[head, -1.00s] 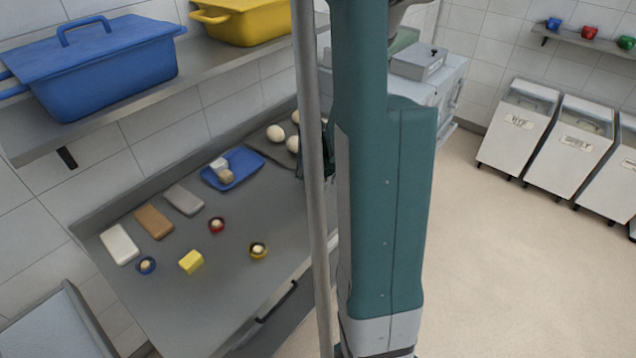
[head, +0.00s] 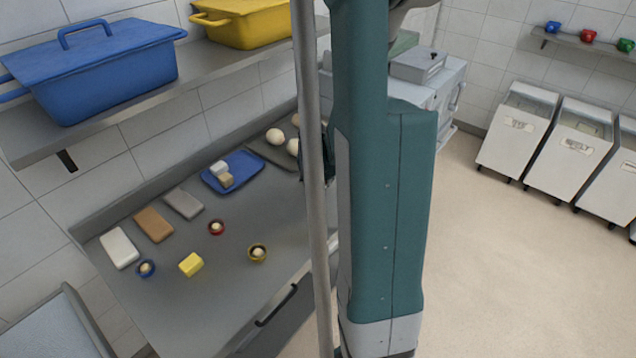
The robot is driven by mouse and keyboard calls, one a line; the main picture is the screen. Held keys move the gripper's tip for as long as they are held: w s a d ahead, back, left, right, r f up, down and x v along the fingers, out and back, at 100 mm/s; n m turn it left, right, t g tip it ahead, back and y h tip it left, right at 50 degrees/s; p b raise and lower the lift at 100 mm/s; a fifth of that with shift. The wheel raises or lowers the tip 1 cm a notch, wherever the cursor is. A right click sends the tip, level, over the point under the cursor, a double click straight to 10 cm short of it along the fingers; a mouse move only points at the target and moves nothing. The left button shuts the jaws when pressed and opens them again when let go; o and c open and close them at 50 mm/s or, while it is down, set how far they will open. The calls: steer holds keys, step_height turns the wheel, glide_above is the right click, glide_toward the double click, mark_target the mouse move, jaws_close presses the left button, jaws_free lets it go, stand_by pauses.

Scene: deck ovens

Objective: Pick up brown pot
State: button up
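I see no brown pot in the head view. A brown block (head: 154,225) lies flat on the grey counter (head: 215,285), between a white block (head: 119,248) and a grey block (head: 184,204). A blue tray (head: 248,161) behind them holds a white piece and a tan piece. My arm stands upright in the middle of the view and covers the counter's right end. A dark part beside the pole may be my gripper (head: 328,162). Its fingertips are hidden, so I cannot tell whether it is open or holds anything.
A shelf above the counter carries a blue lidded pot (head: 100,75) and a yellow pot (head: 243,22). Small blue, red and yellow bowls and a yellow block (head: 191,265) sit on the counter. White bins (head: 517,130) line the right wall. The floor before them is clear.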

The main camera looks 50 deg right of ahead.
steer(key=shift+r+p, duration=0.65)
steer(key=shift+r, duration=4.3)
